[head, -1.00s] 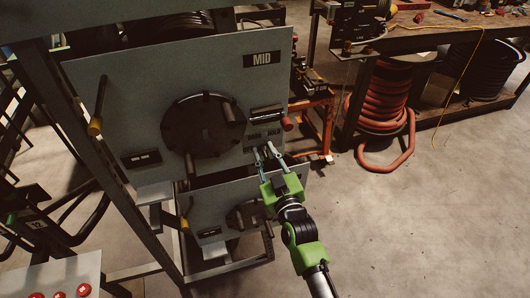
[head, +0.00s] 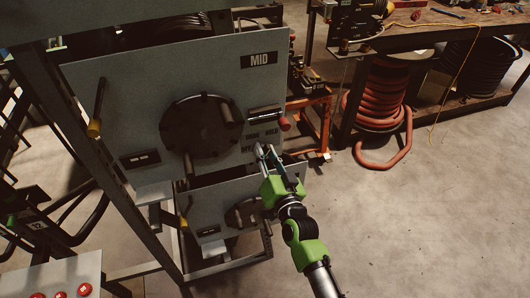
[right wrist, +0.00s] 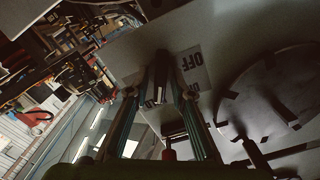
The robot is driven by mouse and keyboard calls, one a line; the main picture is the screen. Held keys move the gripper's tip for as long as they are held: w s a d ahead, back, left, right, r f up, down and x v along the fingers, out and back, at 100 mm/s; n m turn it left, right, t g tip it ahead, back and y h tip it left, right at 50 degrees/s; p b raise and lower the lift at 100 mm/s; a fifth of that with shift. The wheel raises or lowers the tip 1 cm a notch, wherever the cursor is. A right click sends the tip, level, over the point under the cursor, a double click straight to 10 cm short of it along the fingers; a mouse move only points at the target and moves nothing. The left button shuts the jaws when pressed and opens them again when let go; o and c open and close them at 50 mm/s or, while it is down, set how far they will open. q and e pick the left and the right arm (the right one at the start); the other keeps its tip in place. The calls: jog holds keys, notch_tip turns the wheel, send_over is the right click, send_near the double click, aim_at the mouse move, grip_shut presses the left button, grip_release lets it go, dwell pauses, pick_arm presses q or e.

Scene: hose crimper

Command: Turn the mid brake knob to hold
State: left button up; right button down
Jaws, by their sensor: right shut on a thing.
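The grey MID panel (head: 100,125) faces me in the head view, with its MID label at the upper right. The dark brake knob (right wrist: 160,72) sits between the fingers of my right gripper (head: 267,150) at the panel's lower right. In the right wrist view the right gripper (right wrist: 158,92) has one finger on each side of the knob and is shut on it. Lettering (head: 262,134) above the fingers looks like DRAG and HOLD, and OFF (right wrist: 190,63) reads beside the knob. The knob's pointer direction cannot be made out. My left gripper is not in view.
A round dark reel hub (head: 203,126) lies left of the knob, and a red-ended handle (head: 284,124) is just above right. A lower panel (head: 215,205) is beneath. Open floor lies to the right.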

dwell(0.6)
jog(key=c, duration=2.1)
grip_release()
jog(key=v, duration=1.2)
